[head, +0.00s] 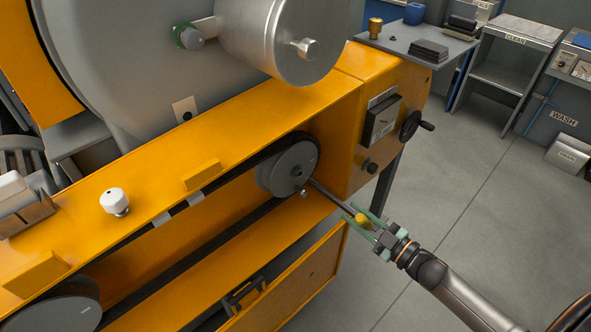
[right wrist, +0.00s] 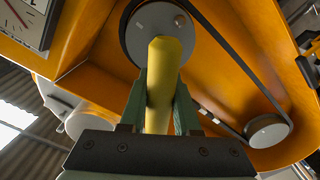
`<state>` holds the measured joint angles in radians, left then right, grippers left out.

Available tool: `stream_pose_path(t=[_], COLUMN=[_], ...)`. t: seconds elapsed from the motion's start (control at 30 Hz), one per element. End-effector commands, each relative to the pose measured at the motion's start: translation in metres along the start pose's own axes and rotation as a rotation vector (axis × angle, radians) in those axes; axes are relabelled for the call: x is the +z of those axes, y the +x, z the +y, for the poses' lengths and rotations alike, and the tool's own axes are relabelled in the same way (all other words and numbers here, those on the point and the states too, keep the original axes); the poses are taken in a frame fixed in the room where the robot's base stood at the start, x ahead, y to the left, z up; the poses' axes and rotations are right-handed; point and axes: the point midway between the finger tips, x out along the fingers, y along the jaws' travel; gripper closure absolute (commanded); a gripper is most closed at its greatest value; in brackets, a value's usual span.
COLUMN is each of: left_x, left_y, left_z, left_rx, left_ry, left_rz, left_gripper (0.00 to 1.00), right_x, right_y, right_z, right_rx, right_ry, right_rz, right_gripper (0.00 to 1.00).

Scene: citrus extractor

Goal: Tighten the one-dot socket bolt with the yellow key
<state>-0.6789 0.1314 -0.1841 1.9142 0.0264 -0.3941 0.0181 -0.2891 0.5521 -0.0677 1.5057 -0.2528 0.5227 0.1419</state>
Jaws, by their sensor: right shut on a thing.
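My right gripper (head: 367,220) is shut on the yellow key (head: 361,219) in front of the machine's open belt housing. The key's dark shaft runs up and left, and its tip is at or close to the lower right rim of the grey pulley (head: 285,165); contact cannot be told. In the right wrist view, the yellow handle (right wrist: 163,75) stands between my green fingers and overlaps the pulley (right wrist: 150,28). A small bolt head (head: 304,194) shows just below the shaft tip. I cannot make out a one-dot mark. My left gripper is not in view.
A black belt (head: 235,172) runs from the pulley to a larger lower-left wheel (head: 62,305). An orange panel (head: 300,275) hangs below. Floor at the right is clear.

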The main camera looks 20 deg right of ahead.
Motion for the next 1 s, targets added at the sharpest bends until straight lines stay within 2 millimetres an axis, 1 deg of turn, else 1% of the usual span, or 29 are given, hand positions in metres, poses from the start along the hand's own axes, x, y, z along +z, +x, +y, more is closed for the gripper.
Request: stream_pose_path(t=[0.27,0.7,1.0], left_x=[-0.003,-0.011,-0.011], left_y=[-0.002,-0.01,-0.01], left_z=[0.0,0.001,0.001], left_rx=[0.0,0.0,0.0], left_ry=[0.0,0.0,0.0], left_rz=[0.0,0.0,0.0], left_gripper=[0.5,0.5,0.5], right_x=[-0.001,-0.001,-0.001], right_y=[-0.007,-0.04,-0.043], right_z=[0.001,0.001,0.001], right_rx=[0.001,0.0,0.001], right_ry=[0.001,0.001,0.0], right_rz=[0.001,0.0,0.002], right_gripper=[1.0,1.0,1.0])
